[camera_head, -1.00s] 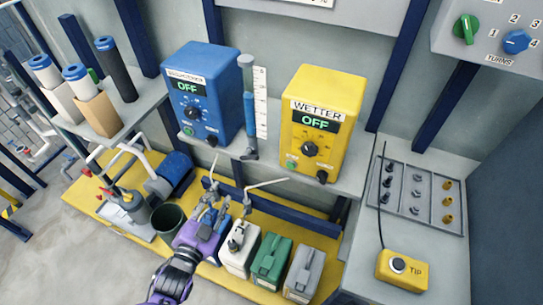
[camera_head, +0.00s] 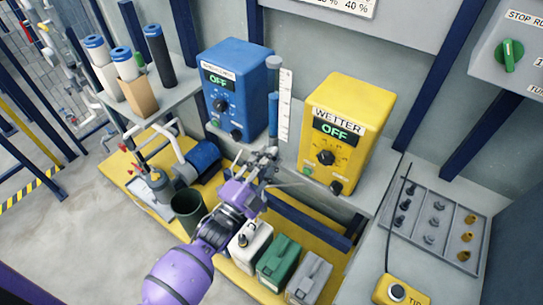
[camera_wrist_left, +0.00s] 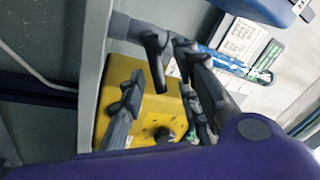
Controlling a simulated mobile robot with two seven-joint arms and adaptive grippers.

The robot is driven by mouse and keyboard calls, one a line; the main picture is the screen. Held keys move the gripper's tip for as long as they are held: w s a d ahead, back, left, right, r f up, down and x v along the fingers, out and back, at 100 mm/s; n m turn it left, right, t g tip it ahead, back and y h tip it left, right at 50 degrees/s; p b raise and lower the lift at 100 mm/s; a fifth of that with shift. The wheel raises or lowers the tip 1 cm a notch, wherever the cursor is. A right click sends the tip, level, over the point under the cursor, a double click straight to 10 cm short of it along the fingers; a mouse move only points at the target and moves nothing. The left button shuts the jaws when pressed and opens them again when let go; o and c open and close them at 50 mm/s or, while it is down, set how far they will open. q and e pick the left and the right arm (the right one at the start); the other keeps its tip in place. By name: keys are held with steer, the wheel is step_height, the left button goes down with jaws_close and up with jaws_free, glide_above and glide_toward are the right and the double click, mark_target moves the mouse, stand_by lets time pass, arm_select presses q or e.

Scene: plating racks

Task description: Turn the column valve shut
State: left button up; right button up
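The clear column (camera_head: 273,105) with blue liquid stands upright between the blue and yellow boxes. My left gripper (camera_head: 266,160) is at its lower end and hides most of the fitting there. In the left wrist view my left gripper (camera_wrist_left: 160,72) is open, its two dark fingers apart. A dark grey lever (camera_wrist_left: 155,62), which looks like the column valve's handle, shows between the fingers. It joins a grey pipe (camera_wrist_left: 125,27) in line with the column (camera_wrist_left: 225,61). I cannot tell whether a finger touches it. My right gripper is not in view.
The blue box (camera_head: 235,88) and yellow WETTER box (camera_head: 345,125), both reading OFF, flank the column closely. Below are a green canister (camera_head: 277,262), other canisters and a dark bucket (camera_head: 187,208). A tray of fittings (camera_head: 432,222) lies at right.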

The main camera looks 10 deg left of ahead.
arm_select(q)
steer(key=shift+w+d+r, duration=0.1)
steer(key=shift+w+d, duration=0.15)
steer(key=shift+w, duration=0.35)
